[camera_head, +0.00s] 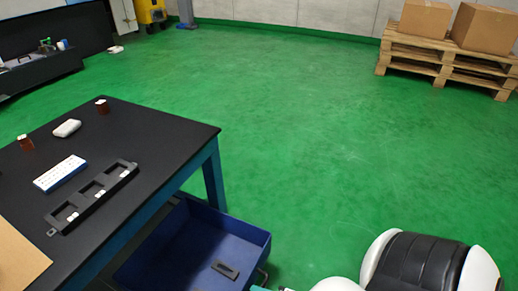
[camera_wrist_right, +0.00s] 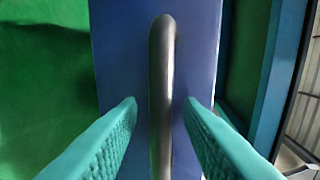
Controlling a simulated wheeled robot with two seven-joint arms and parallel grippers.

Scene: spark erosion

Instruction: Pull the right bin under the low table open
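The blue bin (camera_head: 215,240) juts out from under the black-topped low table (camera_head: 130,122) in the head view, with its open inside showing. Its lower part is cut off by the picture's bottom edge. In the right wrist view, a grey metal bar handle (camera_wrist_right: 162,60) stands on the bin's blue face (camera_wrist_right: 200,50). My right gripper (camera_wrist_right: 160,105) has its two teal fingers on either side of this handle, with gaps visible between fingers and bar. In the head view only a bit of teal shows at the bottom edge. My left gripper is not in view.
On the table lie a black tray with slots (camera_head: 92,197), a blue-white rack (camera_head: 60,173), a white object (camera_head: 67,128) and two brown jars. A pallet with boxes (camera_head: 445,60) stands at the back right.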

